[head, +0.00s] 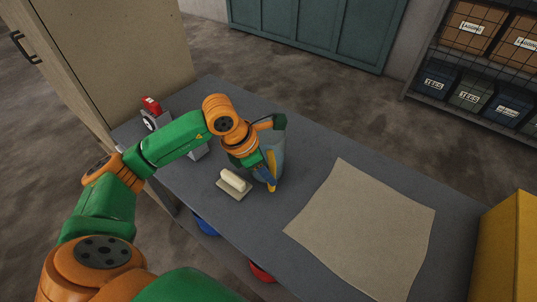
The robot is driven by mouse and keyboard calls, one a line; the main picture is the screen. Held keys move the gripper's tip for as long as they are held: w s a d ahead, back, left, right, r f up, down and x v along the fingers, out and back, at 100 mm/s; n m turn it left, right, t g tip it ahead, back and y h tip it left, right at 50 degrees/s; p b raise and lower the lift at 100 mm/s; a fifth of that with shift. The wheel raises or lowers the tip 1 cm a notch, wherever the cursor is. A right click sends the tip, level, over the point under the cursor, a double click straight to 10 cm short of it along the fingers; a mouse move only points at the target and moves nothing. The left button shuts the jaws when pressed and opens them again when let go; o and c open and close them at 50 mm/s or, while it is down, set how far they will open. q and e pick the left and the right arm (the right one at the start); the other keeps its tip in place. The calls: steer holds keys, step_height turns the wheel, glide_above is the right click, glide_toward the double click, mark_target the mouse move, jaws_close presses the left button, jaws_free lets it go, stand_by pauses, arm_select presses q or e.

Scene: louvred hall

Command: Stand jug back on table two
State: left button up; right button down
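A translucent grey-blue jug (278,146) is on the grey table (345,147) in the middle of the head view and looks about upright. My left gripper (266,178) is at its near left side, with a blue and yellow part between it and the jug. The gripper covers much of the jug, so its handle and base are hard to make out. I cannot tell whether the fingers are closed on it. My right gripper is not in view.
A float with a cream handle (235,181) lies just left of the jug. A large beige sheet (360,230) covers the table's right part. A red-topped device (152,104) stands at the far left, near a tall beige cabinet (105,60). A yellow box (508,250) is at right.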

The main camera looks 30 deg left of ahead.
mark_target(272, 191)
arm_select(q)
steer(key=x, duration=0.3)
steer(key=shift+d+f+p, duration=0.2)
steer(key=shift+f+p, duration=0.15)
steer(key=shift+f, duration=0.05)
steer(key=shift+w+f, duration=0.1)
steer(key=shift+f, duration=0.05)
jaws_close()
stand_by(0.8)
